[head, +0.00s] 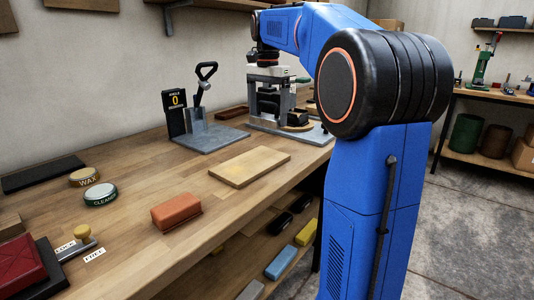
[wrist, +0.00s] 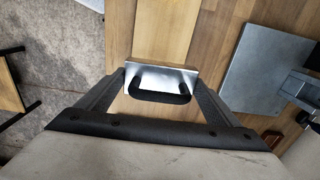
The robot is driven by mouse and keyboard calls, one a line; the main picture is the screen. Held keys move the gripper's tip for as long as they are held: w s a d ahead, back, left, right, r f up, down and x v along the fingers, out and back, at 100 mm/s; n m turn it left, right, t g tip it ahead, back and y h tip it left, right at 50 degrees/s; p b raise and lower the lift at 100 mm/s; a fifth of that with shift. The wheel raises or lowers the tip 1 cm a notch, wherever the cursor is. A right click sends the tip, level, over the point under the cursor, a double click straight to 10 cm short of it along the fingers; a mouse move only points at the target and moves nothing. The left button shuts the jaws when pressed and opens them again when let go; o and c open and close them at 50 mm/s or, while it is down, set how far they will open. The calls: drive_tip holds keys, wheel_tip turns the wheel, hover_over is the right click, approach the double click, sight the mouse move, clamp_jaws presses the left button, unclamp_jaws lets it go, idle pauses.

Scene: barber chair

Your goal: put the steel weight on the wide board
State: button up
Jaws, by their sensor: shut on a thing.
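The steel weight (wrist: 160,72), a bright metal block with a black handle, is between the two fingers of my gripper (wrist: 162,95) in the wrist view. My gripper is shut on it. In the head view my gripper (head: 268,88) hangs over the far part of the bench; I cannot make out the weight clearly there. The wide board (head: 250,166), a flat pale wooden slab, lies bare on the bench, nearer than my gripper. In the wrist view the pale board (wrist: 165,30) shows just above the weight, which overlaps its lower end in the picture.
A grey plate with an angle gauge (head: 208,137) stands behind the board; its plate (wrist: 262,68) is right of my gripper in the wrist view. An orange-brown block (head: 176,212) and the cleaner tin (head: 101,194) lie nearer. The bench's front edge drops to a shelf (head: 265,248).

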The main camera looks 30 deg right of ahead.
sight(269, 116)
wheel_tip(269, 116, down, 4)
drive_tip(key=shift+s+d+f, duration=0.1)
drive_tip(key=shift+d, duration=0.05)
drive_tip(key=shift+f, duration=2.75)
drive_tip(key=o, duration=2)
drive_tip(key=shift+f, duration=0.15)
wheel_tip(269, 116, up, 12)
drive_tip(key=shift+r, duration=0.15)
